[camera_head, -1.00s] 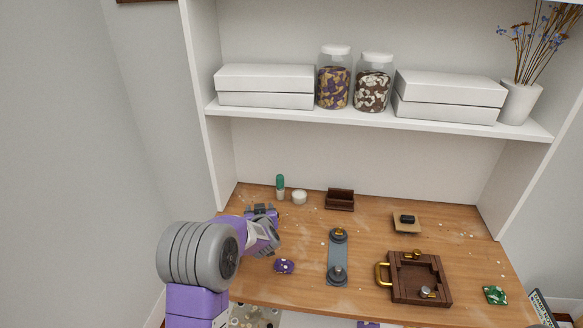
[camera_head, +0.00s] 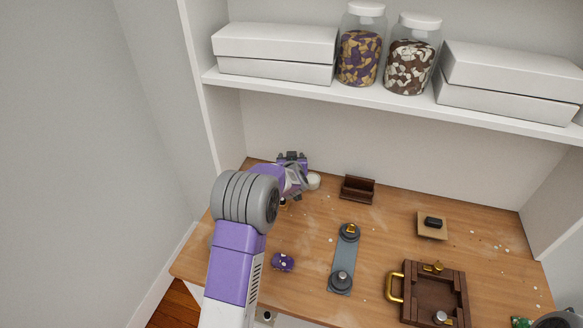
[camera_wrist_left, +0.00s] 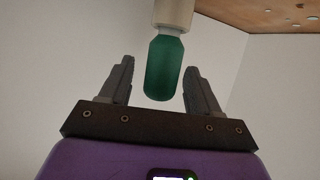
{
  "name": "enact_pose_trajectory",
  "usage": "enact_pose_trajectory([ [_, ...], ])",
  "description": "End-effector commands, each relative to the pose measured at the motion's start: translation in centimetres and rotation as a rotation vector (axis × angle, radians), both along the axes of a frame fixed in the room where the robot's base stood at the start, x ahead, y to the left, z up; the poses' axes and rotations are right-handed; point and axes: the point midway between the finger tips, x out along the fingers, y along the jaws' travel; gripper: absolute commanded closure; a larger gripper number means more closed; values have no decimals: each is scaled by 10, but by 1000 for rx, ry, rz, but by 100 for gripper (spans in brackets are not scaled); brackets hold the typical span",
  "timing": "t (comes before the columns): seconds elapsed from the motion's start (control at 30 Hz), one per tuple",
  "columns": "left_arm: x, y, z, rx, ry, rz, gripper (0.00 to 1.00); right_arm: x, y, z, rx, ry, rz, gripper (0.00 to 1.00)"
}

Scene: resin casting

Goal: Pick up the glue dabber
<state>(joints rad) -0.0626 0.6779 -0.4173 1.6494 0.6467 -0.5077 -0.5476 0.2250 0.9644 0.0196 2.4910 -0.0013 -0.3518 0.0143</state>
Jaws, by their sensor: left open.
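The glue dabber (camera_wrist_left: 164,68) shows in the left wrist view as a rounded green end joined to a cream-coloured part. My left gripper (camera_wrist_left: 159,66) is open, with one finger on each side of the green end and visible gaps between. My right gripper is not in view.
A dark brown holder (camera_head: 357,189) is farther right. The white shelf (camera_head: 400,108) with boxes and jars hangs above the back. A purple piece (camera_head: 282,262) lies nearer the front.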

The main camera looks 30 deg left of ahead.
Motion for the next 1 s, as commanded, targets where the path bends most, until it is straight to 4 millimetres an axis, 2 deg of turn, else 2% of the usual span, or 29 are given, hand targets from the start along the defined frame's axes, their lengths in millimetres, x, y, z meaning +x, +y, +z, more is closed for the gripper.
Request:
enact_pose_trajectory([
  [0.13, 10, 7, -5, 1, -1, 1, 38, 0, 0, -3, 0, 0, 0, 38],
  [0.4, 11, 7, -4, 1, -1, 0, 38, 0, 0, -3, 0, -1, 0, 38],
  [0.77, 11, 7, -4, 1, -1, 1, 93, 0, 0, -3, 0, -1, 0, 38],
  [1.0, 11, 7, -4, 1, -1, 1, 94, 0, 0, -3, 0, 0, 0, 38],
])
